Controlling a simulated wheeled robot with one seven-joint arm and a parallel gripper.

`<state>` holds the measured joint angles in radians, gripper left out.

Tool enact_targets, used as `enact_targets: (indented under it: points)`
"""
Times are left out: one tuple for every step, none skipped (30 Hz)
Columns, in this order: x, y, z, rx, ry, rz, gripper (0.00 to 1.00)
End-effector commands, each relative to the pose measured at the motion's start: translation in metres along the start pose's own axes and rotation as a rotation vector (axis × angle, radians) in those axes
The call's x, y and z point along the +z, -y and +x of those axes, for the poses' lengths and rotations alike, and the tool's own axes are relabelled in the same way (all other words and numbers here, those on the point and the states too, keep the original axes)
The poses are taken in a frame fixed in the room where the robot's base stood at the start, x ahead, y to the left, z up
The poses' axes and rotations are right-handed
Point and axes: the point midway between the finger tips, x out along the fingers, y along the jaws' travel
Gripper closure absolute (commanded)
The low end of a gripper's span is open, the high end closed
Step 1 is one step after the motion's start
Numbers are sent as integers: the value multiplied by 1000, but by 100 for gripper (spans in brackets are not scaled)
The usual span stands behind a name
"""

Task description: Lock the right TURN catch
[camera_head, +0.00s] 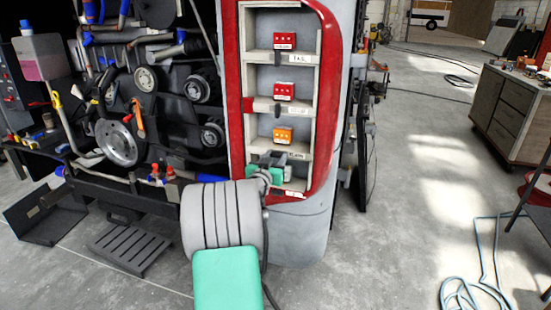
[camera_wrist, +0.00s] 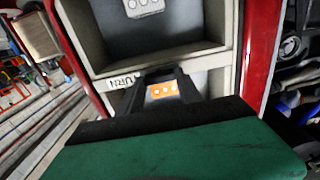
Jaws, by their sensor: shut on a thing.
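The coach's right lamp column has a red frame (camera_head: 331,45) with stacked grey recesses. An orange lamp block (camera_head: 284,135) sits in the third recess, above a shelf lip with a partly covered TURN label (camera_head: 298,155). My gripper (camera_head: 271,164) is at this lip, left of the label, its jaws shut on the TURN catch, which they largely hide. In the wrist view, which is upside down, dark fingers (camera_wrist: 165,77) meet the lip beside the label (camera_wrist: 122,82). The orange block (camera_wrist: 162,91) shows between them. The catch's exact position cannot be told.
Two red lamp blocks, upper (camera_head: 285,41) and middle (camera_head: 284,91), sit above with their own dark catches. A white lamp block (camera_wrist: 145,7) is in the bottom recess. The open engine bay (camera_head: 140,90) is left.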

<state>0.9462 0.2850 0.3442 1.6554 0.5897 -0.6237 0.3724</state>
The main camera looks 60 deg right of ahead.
Motion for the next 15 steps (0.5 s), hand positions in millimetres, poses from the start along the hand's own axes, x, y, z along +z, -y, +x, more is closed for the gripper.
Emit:
enact_targets:
  points:
    - [0, 0, 0, -1, 0, 0, 81]
    - [0, 0, 0, -1, 0, 0, 84]
    - [0, 0, 0, -1, 0, 0, 87]
    - [0, 0, 0, -1, 0, 0, 90]
    - [0, 0, 0, -1, 0, 0, 92]
    - [0, 1, 0, -1, 0, 0, 95]
    - [0, 1, 0, -1, 0, 0, 98]
    - [0, -1, 5, 1, 0, 1, 99]
    - [-1, 0, 3, 0, -1, 0, 99]
    - [-1, 0, 2, 0, -1, -1, 99]
    - [0, 0, 1, 0, -1, -2, 99]
    - [0, 0, 1, 0, -1, -5, 99]
    - [0, 0, 1, -1, -1, -8, 99]
    - [0, 0, 0, -1, -1, -12, 99]
    - [0, 0, 0, -1, -1, -19, 99]
